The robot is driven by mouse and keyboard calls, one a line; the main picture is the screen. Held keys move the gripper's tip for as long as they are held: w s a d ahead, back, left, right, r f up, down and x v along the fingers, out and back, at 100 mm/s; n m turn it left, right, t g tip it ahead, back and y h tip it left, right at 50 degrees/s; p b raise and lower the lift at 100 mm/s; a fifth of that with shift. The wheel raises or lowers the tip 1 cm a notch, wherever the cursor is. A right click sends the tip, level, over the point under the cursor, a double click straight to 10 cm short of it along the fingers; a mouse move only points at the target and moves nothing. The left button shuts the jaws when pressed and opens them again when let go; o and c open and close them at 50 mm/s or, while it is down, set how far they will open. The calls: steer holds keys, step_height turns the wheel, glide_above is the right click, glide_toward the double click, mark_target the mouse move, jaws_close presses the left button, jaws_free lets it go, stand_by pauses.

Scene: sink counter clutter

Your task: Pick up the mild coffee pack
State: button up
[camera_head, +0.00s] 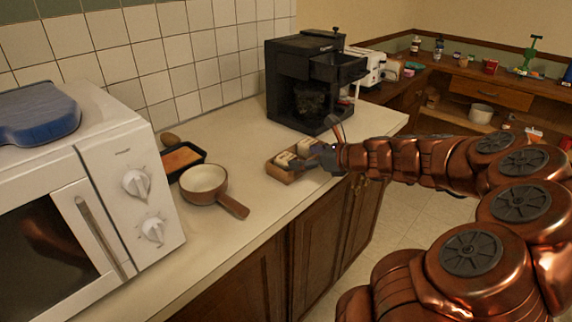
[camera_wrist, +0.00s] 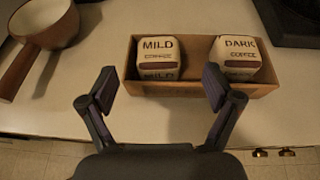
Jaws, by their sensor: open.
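The mild coffee pack (camera_wrist: 158,57) is a cream, rounded block marked "MILD COFFEE". It sits upright in the left part of a small brown open box (camera_wrist: 196,90) in the wrist view. A like pack marked "DARK COFFEE" (camera_wrist: 235,58) sits in the right part of the same box, with a gap between them. My gripper (camera_wrist: 158,88) is open and empty, its fingers at the near side of the box, left and right of the mild pack. In the head view, my gripper (camera_head: 318,158) is at the box (camera_head: 285,175) and partly covers it.
A brown-and-cream saucepan (camera_head: 204,180) stands left of the box; it also shows in the wrist view (camera_wrist: 45,22). A black coffee machine (camera_head: 300,60) stands behind the box. A white microwave (camera_head: 135,145) is at the left. The counter's front edge runs close to the box.

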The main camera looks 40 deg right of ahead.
mark_target(290, 157)
steer(key=shift+p+x, duration=0.35)
steer(key=shift+x, duration=1.65)
steer(key=shift+w+a+f, duration=0.25)
steer(key=shift+w+f, duration=0.05)
steer(key=shift+w, duration=0.3)
steer(key=shift+o, duration=0.3)
